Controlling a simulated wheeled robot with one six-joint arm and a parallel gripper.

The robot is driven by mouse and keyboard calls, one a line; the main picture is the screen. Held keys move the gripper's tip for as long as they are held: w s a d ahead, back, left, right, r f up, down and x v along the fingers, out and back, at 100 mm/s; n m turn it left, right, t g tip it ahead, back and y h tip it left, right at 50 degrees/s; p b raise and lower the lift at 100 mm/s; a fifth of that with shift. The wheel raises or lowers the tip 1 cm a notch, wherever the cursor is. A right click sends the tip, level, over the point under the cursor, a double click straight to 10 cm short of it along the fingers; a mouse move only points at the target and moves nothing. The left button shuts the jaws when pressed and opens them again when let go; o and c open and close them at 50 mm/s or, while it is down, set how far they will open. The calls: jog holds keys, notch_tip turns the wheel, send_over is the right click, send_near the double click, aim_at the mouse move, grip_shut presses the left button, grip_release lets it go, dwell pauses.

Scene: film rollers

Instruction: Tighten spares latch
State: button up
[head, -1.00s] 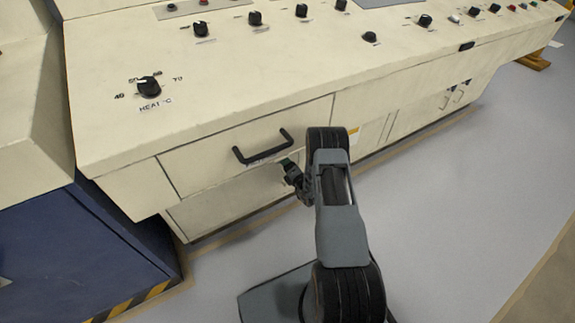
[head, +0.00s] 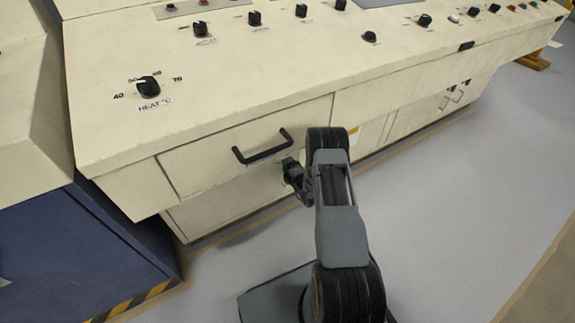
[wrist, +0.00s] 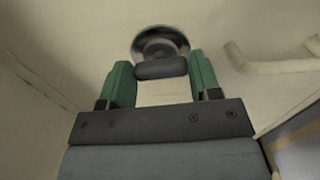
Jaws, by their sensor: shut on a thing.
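The spares latch (wrist: 160,68) shows in the wrist view as a dark grip bar on a round, dark-rimmed base on the cream panel. My gripper (wrist: 162,78) has its two green fingers at either side of the bar and is shut on it. In the head view my gripper (head: 290,171) is at the cabinet front, just below and right of the black drawer handle. My arm's wrist partly covers this area there, and the latch cannot be made out.
The black drawer handle (head: 263,147) sticks out close to my gripper. In the wrist view a pale bar handle (wrist: 272,66) is at the right. The console top (head: 230,80) with several knobs overhangs the front. The grey floor (head: 450,220) at the right is clear.

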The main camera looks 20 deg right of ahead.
jog(key=o, duration=0.9)
jog(key=shift+s, duration=0.1)
jog(key=s+p, duration=0.1)
jog(key=s, duration=0.3)
jog(key=s+d+p, duration=0.1)
jog(key=s, duration=0.4)
jog(key=s+p, duration=0.1)
jog(key=s, duration=0.3)
jog(key=shift+s+d+p, duration=0.3)
